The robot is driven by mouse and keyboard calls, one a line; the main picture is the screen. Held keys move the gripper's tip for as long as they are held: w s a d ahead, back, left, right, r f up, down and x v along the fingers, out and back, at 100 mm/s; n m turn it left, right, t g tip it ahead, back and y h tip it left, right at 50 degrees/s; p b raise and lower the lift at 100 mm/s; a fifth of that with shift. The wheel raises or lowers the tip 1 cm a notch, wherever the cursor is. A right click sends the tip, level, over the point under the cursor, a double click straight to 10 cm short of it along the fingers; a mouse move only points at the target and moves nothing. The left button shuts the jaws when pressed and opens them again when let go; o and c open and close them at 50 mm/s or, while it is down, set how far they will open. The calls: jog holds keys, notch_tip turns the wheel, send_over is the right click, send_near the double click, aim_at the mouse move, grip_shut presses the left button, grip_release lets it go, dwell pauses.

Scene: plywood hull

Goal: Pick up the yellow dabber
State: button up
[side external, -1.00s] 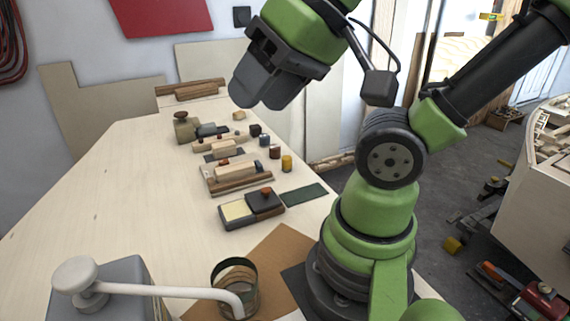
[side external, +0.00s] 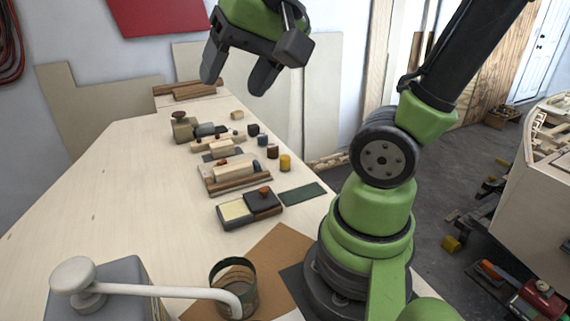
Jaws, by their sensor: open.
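The yellow dabber (side external: 286,163) is a small upright cylinder. It stands on the pale workbench (side external: 120,215), at the right end of a loose row of small dark, blue and reddish dabbers. My gripper (side external: 235,85) is open and empty, fingers pointing down. It is well above the bench, up and to the left of the yellow dabber in the picture, and apart from it. Nothing hides the dabber.
A reddish dabber (side external: 272,152) stands close beside the yellow one. A wooden tray (side external: 238,185) with blocks lies to its left, and a dark-lidded box (side external: 263,203) nearer the camera. A green mat (side external: 303,194) lies in front. The bench's left side is clear.

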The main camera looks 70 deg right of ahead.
jog(key=w+d+f+m+g+h, duration=0.1)
jog(key=w+d+f+m+g, duration=0.15)
jog(key=w+d+m, duration=0.65)
jog(key=m+g, duration=0.4)
jog(key=m, duration=0.8)
send_over(285, 157)
jog(key=f, duration=1.9)
jog(key=shift+w, duration=0.35)
jog(key=shift+m, duration=0.3)
notch_tip(285, 157, down, 4)
jog(key=shift+s+d+f, duration=0.1)
jog(key=shift+s+f, duration=0.05)
jog(key=shift+f, duration=0.1)
jog(key=f, duration=0.5)
jog(key=shift+s+f, duration=0.2)
jog(key=shift+f, duration=0.15)
jog(key=shift+c, duration=0.4)
jog(key=c, duration=0.9)
